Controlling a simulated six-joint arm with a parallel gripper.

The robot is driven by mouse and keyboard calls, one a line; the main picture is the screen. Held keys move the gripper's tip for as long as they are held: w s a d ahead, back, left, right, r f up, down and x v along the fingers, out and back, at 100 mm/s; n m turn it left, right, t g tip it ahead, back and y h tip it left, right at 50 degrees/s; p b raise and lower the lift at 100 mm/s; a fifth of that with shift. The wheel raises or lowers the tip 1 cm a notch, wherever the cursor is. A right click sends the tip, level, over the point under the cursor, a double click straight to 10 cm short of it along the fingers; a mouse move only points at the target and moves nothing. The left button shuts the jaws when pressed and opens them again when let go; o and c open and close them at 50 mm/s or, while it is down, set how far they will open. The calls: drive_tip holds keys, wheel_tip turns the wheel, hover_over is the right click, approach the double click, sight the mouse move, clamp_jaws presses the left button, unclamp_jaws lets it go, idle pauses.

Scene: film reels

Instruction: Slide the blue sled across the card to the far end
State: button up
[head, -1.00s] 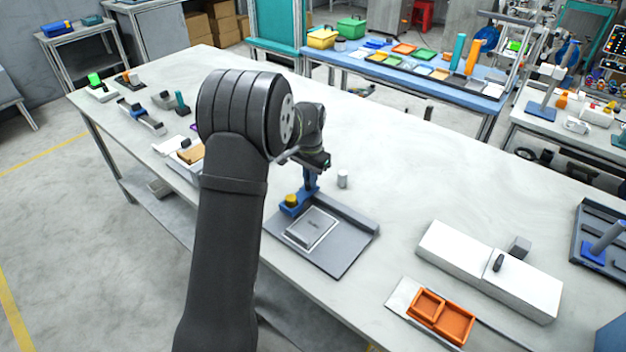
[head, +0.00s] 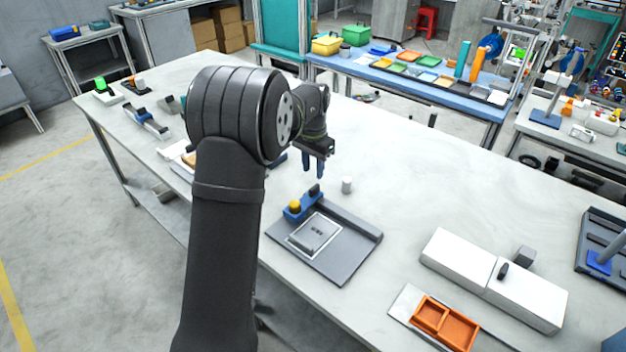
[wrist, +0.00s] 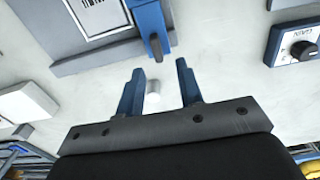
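The blue sled (head: 293,213), with a yellow knob and a dark upright grip, sits on the grey base plate (head: 345,262) at the upper-left edge of the pale card (head: 299,241). In the wrist view the blue sled (wrist: 147,17) lies across the picture top beside the card (wrist: 92,14), which shows a barcode. My gripper (head: 314,172) is above and behind the sled, apart from it. In the wrist view my gripper (wrist: 160,82) has its blue fingers spread with nothing held between them.
A small white cylinder (head: 347,185) stands just behind the plate. White blocks (head: 459,262) and an orange tray (head: 445,324) lie to the right. A box with a knob (wrist: 297,42) shows in the wrist view. The table's middle right is clear.

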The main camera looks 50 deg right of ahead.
sight(314, 186)
wheel_tip(314, 186, up, 11)
drive_tip(key=shift+f, duration=0.1)
idle(0.4)
wheel_tip(314, 186, down, 17)
drive_tip(key=shift+f, duration=0.2)
drive_tip(key=shift+s, duration=0.1)
idle(0.3)
